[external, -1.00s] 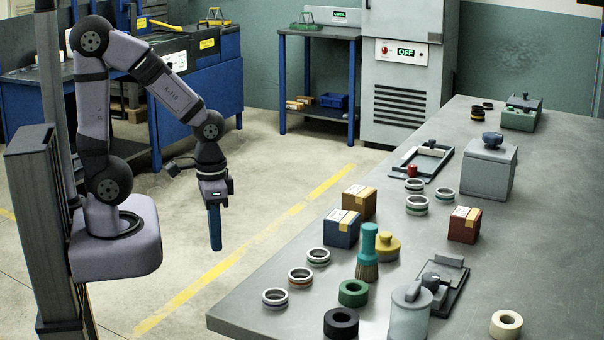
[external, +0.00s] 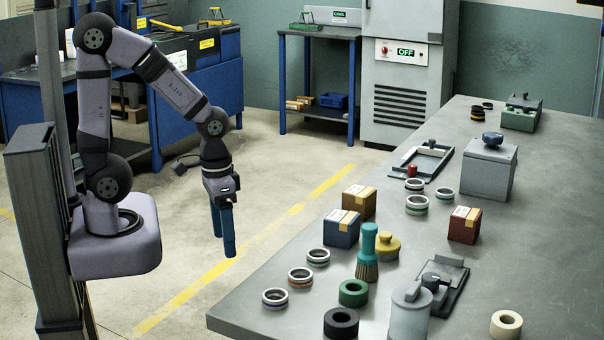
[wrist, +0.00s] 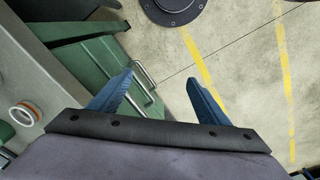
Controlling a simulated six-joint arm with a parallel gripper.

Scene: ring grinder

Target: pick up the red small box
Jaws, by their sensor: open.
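The red small box (external: 465,225) sits on the grey workbench, right of the middle, with a pale and yellow label on its top. My gripper (external: 226,253) hangs with its blue fingers pointing down, over the floor left of the bench and well away from the red box. In the wrist view my gripper (wrist: 158,75) shows two blue fingers spread apart with nothing between them. The red box is not seen in the wrist view.
The grey workbench (external: 260,308) holds a blue box (external: 341,228), an orange-brown box (external: 358,201), a teal brush (external: 368,245), a grey lidded container (external: 488,170) and several rings. In the wrist view a green cabinet (wrist: 100,70) stands below the bench.

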